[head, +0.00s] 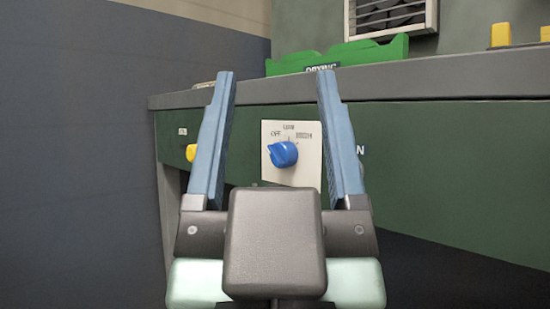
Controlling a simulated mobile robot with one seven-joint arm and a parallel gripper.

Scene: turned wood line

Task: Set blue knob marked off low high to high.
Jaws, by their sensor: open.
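The blue knob (283,154) sits on a cream plate (300,174) on the dark green front panel. The plate reads OFF at upper left, LOW at the top and HIGH at upper right. The knob's narrow end seems to point left, on the OFF side, but its exact setting is hard to tell. My gripper (276,75) is open and empty, its two blue fingers standing apart in front of the panel. The knob shows between the fingers, and neither finger appears to touch it.
A yellow control (191,152) is partly behind the left finger. Lettering ending in N shows beside the right finger. The grey worktop edge (450,75) runs above the panel. A green tray (385,53) labelled DRYING and yellow objects (501,34) stand on top.

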